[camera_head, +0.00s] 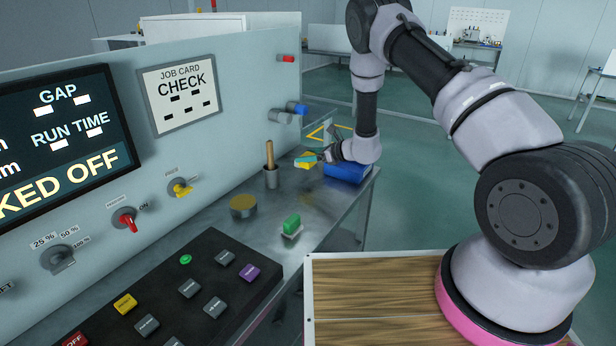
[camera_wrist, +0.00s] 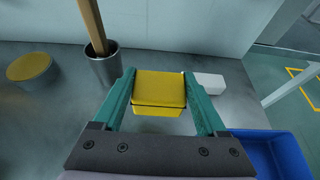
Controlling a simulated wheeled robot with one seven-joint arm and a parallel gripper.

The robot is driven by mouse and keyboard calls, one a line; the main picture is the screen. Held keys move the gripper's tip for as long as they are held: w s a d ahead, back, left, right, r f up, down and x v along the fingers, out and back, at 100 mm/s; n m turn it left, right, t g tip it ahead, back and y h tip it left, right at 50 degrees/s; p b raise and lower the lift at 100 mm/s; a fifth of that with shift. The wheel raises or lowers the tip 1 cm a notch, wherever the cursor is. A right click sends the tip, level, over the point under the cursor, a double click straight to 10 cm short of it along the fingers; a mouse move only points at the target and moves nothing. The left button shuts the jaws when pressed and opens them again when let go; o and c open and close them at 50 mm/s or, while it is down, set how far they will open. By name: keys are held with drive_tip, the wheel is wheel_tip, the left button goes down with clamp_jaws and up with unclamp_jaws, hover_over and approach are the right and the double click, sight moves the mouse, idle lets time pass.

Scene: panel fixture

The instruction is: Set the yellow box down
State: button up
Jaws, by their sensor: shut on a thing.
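The yellow box (camera_wrist: 160,90) is between the two teal fingers of my gripper (camera_wrist: 163,95) in the wrist view, and the fingers are shut on it. In the head view the yellow box (camera_head: 307,160) shows small at the end of my arm, partly hidden by my gripper (camera_head: 318,157). It is over the far part of the metal shelf, near the blue bin. I cannot tell whether its underside touches the shelf.
A blue bin (camera_head: 347,173) stands at the shelf's far end, right of the box. A metal cup (camera_head: 271,178) with a wooden stick stands left, beyond it a round yellow-topped tin (camera_head: 243,206). A white block (camera_wrist: 209,80) lies behind my right finger. A green-topped piece (camera_head: 292,225) sits nearer.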

sight(308, 180)
drive_tip(key=shift+d+f, duration=0.1)
drive_tip(key=shift+f, duration=2.85)
drive_tip(key=shift+f, duration=0.15)
drive_tip(key=o, duration=1.4)
